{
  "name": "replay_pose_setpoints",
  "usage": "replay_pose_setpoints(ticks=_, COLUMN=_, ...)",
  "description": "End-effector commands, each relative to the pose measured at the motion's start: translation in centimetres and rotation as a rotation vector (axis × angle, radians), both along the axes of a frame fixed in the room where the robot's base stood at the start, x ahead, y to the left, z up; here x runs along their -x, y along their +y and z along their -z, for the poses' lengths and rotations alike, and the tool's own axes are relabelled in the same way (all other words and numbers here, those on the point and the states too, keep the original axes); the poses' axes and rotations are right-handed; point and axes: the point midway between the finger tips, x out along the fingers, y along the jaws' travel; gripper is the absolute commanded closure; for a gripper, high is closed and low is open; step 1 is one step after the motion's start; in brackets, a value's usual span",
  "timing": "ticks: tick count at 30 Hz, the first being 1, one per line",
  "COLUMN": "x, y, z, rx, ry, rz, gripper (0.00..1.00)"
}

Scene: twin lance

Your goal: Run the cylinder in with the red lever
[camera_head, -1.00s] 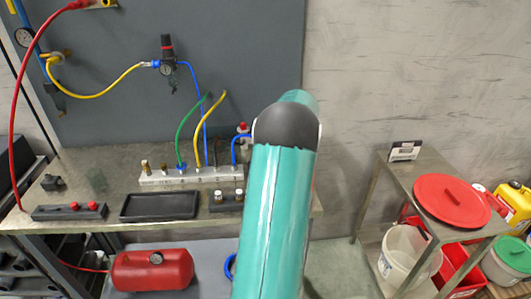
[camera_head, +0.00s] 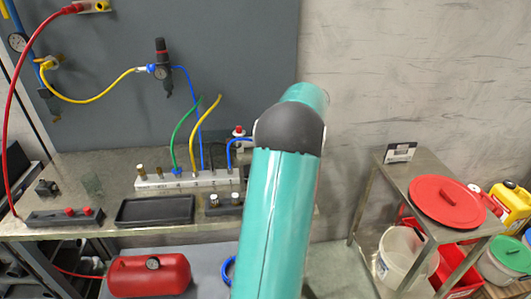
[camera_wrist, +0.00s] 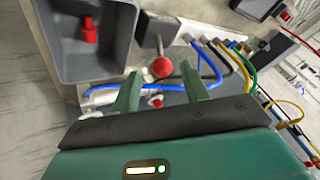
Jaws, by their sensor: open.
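In the wrist view, a red ball knob (camera_wrist: 161,67) sits on a short stem at a grey block (camera_wrist: 157,32); I take it for the red lever. My gripper (camera_wrist: 160,70) is open, its two green fingers apart on either side of the knob in the picture. Whether they are level with it in depth I cannot tell. A smaller red knob (camera_wrist: 156,101) shows between the fingers, lower down. In the head view, a red knob (camera_head: 238,131) shows beside my arm, which hides my gripper. I cannot make out the cylinder with certainty.
Blue tubing (camera_wrist: 128,88) runs close by the fingers. A grey bin (camera_wrist: 64,65) with a red part stands at left in the wrist view. In the head view, a white manifold (camera_head: 185,180) with hoses and a black tray (camera_head: 155,210) are on the bench.

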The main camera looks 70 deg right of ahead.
Motion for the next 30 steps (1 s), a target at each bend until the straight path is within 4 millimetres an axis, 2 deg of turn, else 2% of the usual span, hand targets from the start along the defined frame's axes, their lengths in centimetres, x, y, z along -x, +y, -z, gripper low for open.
replay_pose_setpoints(ticks=3, x=1.6, y=-0.2, z=-2.2, rx=0.002, ry=-0.001, rz=0.002, gripper=0.54)
replay_pose_setpoints(ticks=10, x=3.5, y=-0.4, z=-4.9, rx=0.001, ry=0.0, rz=0.002, gripper=0.54)
replay_pose_setpoints(ticks=30, x=3.8, y=-0.4, z=-5.3, rx=-0.001, ry=0.0, rz=0.0, gripper=0.54)
